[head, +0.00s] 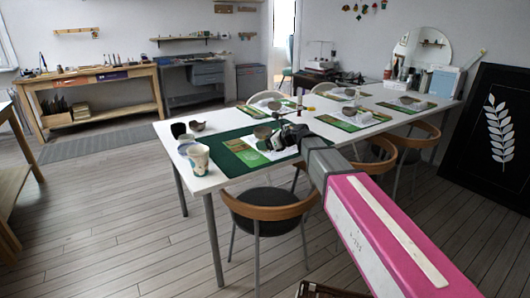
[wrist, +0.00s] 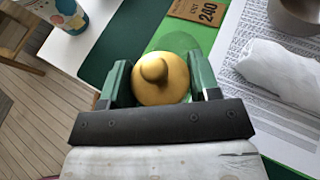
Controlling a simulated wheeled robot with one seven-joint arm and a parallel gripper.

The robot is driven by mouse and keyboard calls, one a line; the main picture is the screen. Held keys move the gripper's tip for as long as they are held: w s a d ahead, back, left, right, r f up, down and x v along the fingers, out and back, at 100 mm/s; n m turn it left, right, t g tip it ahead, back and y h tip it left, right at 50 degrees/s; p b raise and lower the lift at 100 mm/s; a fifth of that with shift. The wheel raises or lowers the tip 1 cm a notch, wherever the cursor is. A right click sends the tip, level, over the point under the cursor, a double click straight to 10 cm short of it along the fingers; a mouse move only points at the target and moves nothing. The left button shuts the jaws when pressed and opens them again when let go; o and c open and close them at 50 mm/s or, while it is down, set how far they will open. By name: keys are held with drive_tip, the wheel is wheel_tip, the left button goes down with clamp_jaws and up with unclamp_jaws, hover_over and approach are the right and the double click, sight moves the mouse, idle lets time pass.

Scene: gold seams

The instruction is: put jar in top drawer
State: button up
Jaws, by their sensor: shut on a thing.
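A golden-yellow round jar with a knob on top (wrist: 160,78) sits between the two green-sided fingers of my gripper (wrist: 157,70) in the wrist view. The fingers are shut on it from both sides. Its lower part is hidden. In the head view my gripper (head: 283,138) is over the near part of the long white table (head: 225,196), and I cannot make out the jar there. A grey cabinet with drawers (head: 208,73) stands at the back wall; I cannot tell whether its top drawer is open.
A patterned cup (head: 198,158) and small pots stand at the table's left end. Below the jar lie a green mat (head: 228,160), a sandpaper pack (wrist: 200,11) and a white cloth (wrist: 280,72). Wooden-backed chairs (head: 268,209) flank the table. The floor on the left is open.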

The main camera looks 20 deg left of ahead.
sight(265, 151)
drive_tip(key=shift+w+a+f, duration=0.2)
drive_tip(key=shift+w+f, duration=0.25)
drive_tip(key=shift+w, duration=0.3)
drive_tip(key=shift+f, duration=2.05)
drive_tip(key=o, duration=1.1)
drive_tip(key=shift+f, duration=0.1)
drive_tip(key=shift+c, duration=0.2)
drive_tip(key=v, duration=1.2)
